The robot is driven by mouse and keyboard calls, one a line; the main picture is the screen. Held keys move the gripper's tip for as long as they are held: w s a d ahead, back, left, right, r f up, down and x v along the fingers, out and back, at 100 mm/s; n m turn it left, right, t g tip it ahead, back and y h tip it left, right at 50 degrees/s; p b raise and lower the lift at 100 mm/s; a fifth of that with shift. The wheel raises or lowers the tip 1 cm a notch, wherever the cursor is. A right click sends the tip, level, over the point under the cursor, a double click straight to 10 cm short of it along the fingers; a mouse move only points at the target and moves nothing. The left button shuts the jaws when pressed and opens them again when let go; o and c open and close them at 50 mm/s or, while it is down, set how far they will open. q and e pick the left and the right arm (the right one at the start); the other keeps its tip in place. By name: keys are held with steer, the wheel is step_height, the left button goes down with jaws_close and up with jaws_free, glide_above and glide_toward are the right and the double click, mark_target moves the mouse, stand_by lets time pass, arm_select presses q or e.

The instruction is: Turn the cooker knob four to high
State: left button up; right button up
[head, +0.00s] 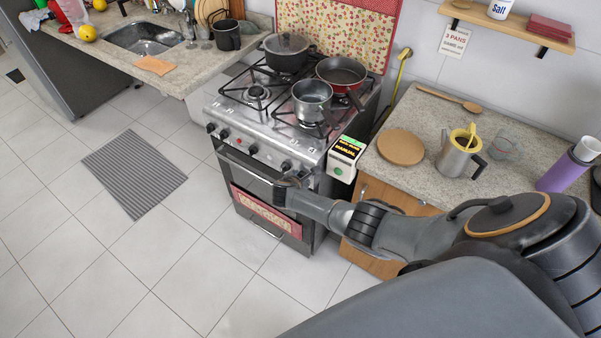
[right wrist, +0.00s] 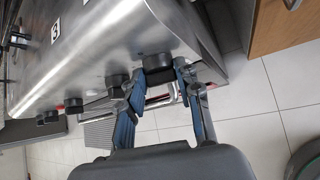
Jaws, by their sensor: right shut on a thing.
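The cooker (head: 262,112) stands in the middle of the head view, with a row of dark knobs (head: 254,149) along its front panel. My right gripper (head: 285,186) is at the right part of that panel and hides some of it. In the right wrist view, the fingertips of my right gripper (right wrist: 160,75) are closed on either side of the black end knob (right wrist: 158,67). Other knobs (right wrist: 115,80) sit to its left, apart from the fingers. I cannot read a number or the setting on the held knob. My left gripper is not in view.
A saucepan (head: 312,101), a red frying pan (head: 341,72) and a dark pot (head: 287,52) stand on the hob. A red towel (head: 266,213) is on the oven front. The right counter holds a round board (head: 401,147) and a steel jug (head: 455,158).

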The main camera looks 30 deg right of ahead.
stand_by(0.4)
steer(key=o, duration=1.2)
steer(key=shift+c, duration=0.2)
steer(key=v, duration=1.2)
steer(key=shift+w, duration=0.1)
